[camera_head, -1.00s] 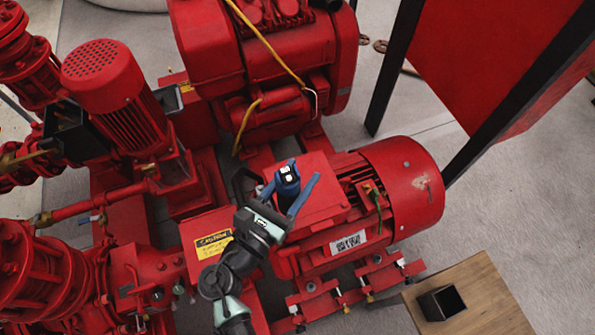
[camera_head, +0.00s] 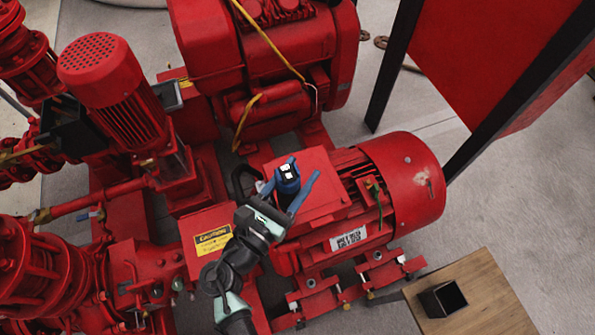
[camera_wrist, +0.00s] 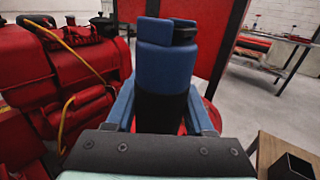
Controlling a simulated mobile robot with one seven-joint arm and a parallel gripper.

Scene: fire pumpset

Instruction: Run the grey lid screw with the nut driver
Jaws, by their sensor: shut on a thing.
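My gripper (camera_head: 281,193) is shut on the nut driver (camera_head: 287,178), a blue and black cylindrical tool. Its blue body stands up between the two blue fingers over the red box lid (camera_head: 318,205) of the motor. In the wrist view the nut driver (camera_wrist: 166,65) fills the middle, between the fingers, and hides what lies beyond its lower end. The grey lid screw cannot be made out in either view. I cannot tell whether the driver's tip touches the lid.
The red motor (camera_head: 398,185) lies right of the lid box. A red engine (camera_head: 275,60) with a yellow hose stands behind it. A wooden table (camera_head: 490,305) with a black open box (camera_head: 442,301) is at the lower right. Red pumps (camera_head: 115,90) crowd the left.

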